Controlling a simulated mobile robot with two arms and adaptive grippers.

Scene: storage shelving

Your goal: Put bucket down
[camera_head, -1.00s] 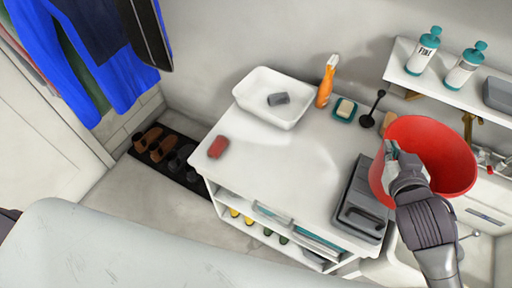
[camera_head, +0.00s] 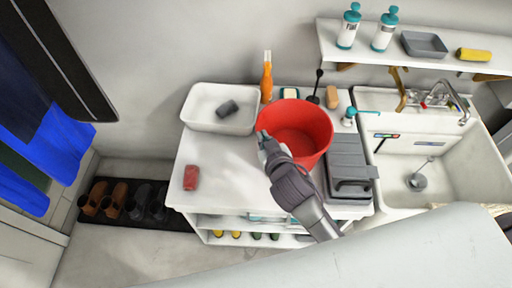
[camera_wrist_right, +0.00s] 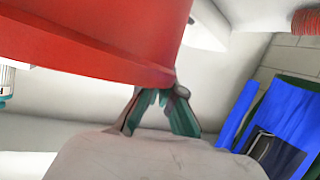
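The red bucket (camera_head: 305,122) is upright over the white counter (camera_head: 235,165), between the white tray and the grey case. I cannot tell whether its base touches the counter. My right gripper (camera_head: 265,140) is at the bucket's left rim. In the right wrist view the fingers (camera_wrist_right: 163,100) pinch the edge of the bucket (camera_wrist_right: 90,40). The arm covers part of the bucket's front side. My left gripper is in neither view.
A white tray (camera_head: 200,103) with a grey block stands to the left, an orange spray bottle (camera_head: 266,78) behind. A grey case (camera_head: 348,165) is close on the right, then a sink (camera_head: 450,170). A red block (camera_head: 191,177) lies front left; bare counter surrounds it.

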